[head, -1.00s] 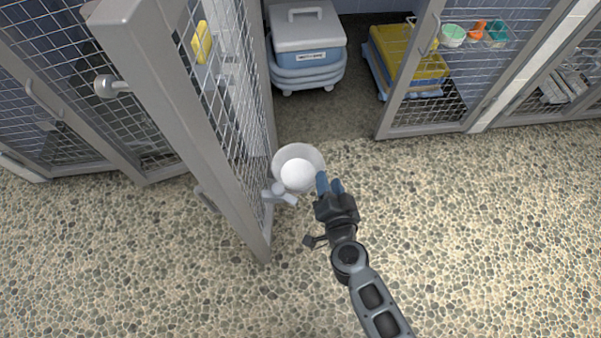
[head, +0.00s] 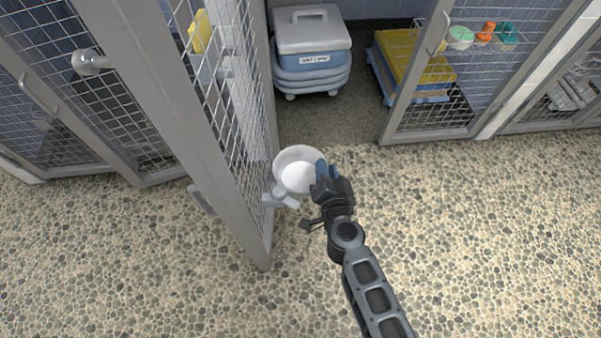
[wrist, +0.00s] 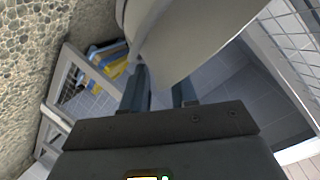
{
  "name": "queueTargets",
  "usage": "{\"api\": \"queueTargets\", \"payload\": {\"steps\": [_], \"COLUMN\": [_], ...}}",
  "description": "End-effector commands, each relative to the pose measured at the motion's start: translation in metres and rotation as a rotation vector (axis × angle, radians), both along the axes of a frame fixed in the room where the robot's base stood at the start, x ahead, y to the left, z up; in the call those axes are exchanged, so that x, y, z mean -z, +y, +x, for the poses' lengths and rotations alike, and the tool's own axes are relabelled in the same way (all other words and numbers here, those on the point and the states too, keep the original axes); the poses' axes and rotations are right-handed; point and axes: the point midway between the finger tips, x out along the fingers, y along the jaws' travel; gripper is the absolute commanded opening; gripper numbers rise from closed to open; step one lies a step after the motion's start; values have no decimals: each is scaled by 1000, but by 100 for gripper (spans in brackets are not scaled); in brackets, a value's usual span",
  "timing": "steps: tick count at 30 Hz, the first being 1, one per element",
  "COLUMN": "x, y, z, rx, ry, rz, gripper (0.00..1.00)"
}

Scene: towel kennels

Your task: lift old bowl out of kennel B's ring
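A white bowl (head: 296,178) sits at a light grey bracket (head: 283,200) on the near edge of the open mesh door (head: 222,115). The bowl looks upright; the ring under it is mostly hidden by the bowl. My gripper (head: 321,170) is at the bowl's right rim, with its blue fingertips partly hidden there. In the wrist view the fingers of my gripper (wrist: 161,88) stand apart, and the bowl's pale wall (wrist: 185,40) comes down between them. Contact on both sides cannot be told.
The open door with its frame and handle stands close left of the bowl. Inside the kennel are a blue and grey lidded box (head: 311,50) and a yellow and blue stack (head: 405,65). A second mesh door (head: 450,80) is at the right. The pebbled floor in front is clear.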

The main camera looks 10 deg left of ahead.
Motion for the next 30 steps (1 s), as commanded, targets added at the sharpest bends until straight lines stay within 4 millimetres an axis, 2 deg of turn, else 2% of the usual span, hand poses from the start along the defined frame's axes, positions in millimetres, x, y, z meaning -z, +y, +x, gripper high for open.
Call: {"api": "queueTargets", "payload": {"steps": [1,8,23,30], "x": [0,0,-1,-11], "y": [0,0,0,0], "z": [0,0,0,0], "rx": [0,0,0,1], "ry": [0,0,-1,-1], "rz": [0,0,0,0], "gripper": [23,1,0,0]}}
